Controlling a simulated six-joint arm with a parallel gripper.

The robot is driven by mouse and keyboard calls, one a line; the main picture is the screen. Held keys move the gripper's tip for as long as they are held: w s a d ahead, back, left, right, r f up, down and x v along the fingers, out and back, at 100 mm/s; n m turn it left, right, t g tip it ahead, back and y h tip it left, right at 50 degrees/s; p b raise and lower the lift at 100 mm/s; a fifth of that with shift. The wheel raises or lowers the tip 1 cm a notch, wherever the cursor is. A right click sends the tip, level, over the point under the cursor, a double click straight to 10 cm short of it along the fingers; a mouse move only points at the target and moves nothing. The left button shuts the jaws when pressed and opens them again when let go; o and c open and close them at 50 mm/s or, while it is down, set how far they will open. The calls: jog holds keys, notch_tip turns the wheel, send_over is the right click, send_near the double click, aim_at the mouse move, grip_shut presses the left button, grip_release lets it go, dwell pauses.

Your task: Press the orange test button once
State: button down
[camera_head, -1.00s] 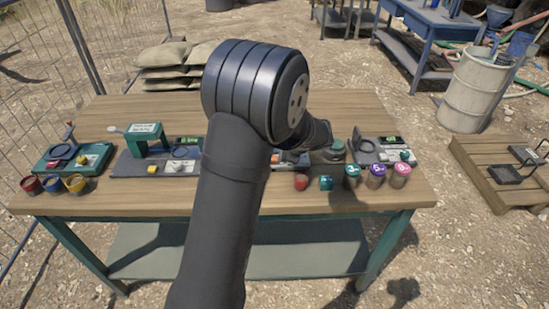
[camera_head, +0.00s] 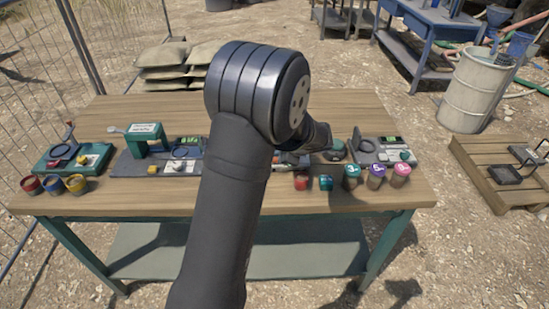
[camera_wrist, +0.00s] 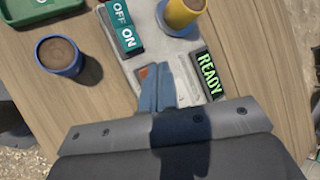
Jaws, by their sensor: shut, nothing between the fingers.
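In the wrist view, my gripper (camera_wrist: 163,82) is shut and empty, its narrow blue-grey fingertips over a pale grey panel (camera_wrist: 182,52). An orange patch (camera_wrist: 147,73), which looks like the orange test button, shows just left of the fingertips and is partly covered by them. I cannot tell whether the fingertips touch it. On the same panel are a teal OFF/ON switch (camera_wrist: 123,28) and a display (camera_wrist: 207,73) reading READY in green. In the head view my arm hides most of this panel and the fingertips.
In the head view, several other panels and cups stand along the wooden table (camera_head: 330,105). The table's back strip is clear.

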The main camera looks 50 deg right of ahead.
jog(key=shift+f, duration=0.5)
dwell(0.6)
dwell(0.3)
jog(key=shift+r, duration=0.95)
jog(key=shift+r, duration=0.1)
jog(key=shift+r, duration=2.4)
jog(key=shift+r, duration=1.9)
